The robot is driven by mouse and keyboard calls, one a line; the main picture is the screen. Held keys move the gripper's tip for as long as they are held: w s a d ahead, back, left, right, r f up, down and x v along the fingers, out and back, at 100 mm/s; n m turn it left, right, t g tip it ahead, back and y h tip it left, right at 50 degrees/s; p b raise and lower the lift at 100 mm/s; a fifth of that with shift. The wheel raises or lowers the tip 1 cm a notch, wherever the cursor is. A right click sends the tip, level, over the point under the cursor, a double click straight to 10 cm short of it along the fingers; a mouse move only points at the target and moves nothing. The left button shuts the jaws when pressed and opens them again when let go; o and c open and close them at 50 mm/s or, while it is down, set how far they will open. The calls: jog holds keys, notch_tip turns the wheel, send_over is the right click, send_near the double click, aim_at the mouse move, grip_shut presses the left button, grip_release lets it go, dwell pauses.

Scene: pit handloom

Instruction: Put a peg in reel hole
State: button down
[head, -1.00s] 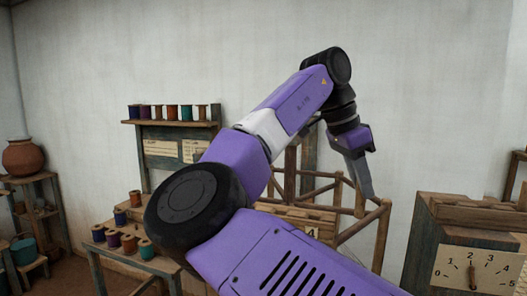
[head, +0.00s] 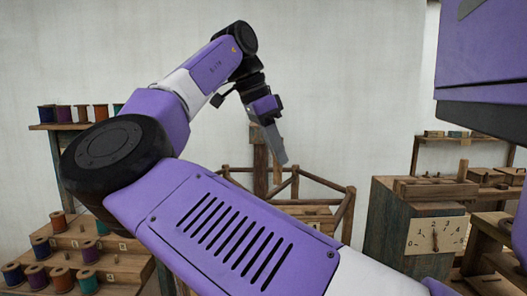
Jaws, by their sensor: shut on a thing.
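My gripper (head: 280,158) is at the end of my raised arm, pointing down in the upper middle of the head view. I cannot see a hole in the reel.
A cabinet with a numbered dial (head: 435,235) stands right of the reel. Tiered steps (head: 110,262) with several thread spools are at lower left, and a spool shelf (head: 62,127) is on the wall. A wall shelf (head: 465,139) is at right. The air around the gripper looks clear.

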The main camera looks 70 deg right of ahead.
aim_at(277, 184)
jog(key=shift+f+b, duration=2.7)
jog(key=shift+b, duration=0.45)
jog(key=shift+f+b, duration=0.65)
jog(key=shift+f, duration=1.8)
jog(key=c, duration=0.8)
grip_release()
notch_tip(277, 184, up, 7)
jog(key=p, duration=0.8)
jog(key=shift+w, duration=0.1)
